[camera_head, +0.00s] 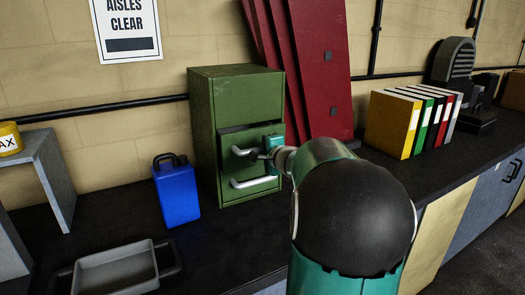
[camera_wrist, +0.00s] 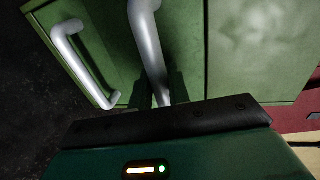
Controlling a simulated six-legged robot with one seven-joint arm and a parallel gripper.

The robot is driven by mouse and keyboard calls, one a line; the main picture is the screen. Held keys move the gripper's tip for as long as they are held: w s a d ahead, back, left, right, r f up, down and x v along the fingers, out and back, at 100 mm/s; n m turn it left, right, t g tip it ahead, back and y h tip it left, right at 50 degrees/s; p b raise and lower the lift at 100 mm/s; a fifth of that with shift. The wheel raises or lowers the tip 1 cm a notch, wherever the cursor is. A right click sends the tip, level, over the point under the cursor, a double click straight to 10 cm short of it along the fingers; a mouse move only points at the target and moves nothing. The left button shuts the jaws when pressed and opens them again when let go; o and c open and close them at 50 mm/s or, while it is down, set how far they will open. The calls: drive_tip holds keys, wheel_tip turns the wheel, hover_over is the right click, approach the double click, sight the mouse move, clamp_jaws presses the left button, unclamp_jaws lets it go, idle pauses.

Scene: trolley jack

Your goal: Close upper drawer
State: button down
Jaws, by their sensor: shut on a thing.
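A green cabinet (camera_head: 235,90) stands on the dark bench against the wall. Its front has an upper drawer with a grey bar handle (camera_head: 241,151) and a lower drawer with a similar handle (camera_head: 254,182). The lower handle (camera_wrist: 84,62) is free, to the left.
A blue canister (camera_head: 176,192) stands left of the cabinet, with a grey tray (camera_head: 115,270) in front. Red panels (camera_head: 325,70) lean on the wall behind to the right. Coloured binders (camera_head: 410,120) stand farther right. Bare bench lies between the panels and binders.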

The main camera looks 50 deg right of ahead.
drive_tip(key=w, duration=0.1)
drive_tip(key=w+d, duration=0.1)
drive_tip(key=w, duration=0.1)
drive_tip(key=shift+w+r, duration=0.15)
drive_tip(key=shift+w, duration=0.15)
drive_tip(key=c, duration=1.7)
unclamp_jaws()
drive_tip(key=shift+w, duration=0.1)
drive_tip(key=o, duration=0.3)
drive_tip(key=shift+w+d+f, duration=0.1)
drive_tip(key=shift+w+f, duration=0.1)
drive_tip(key=v, duration=1.4)
drive_tip(key=shift+s+r, duration=0.15)
drive_tip(key=shift+s, duration=0.1)
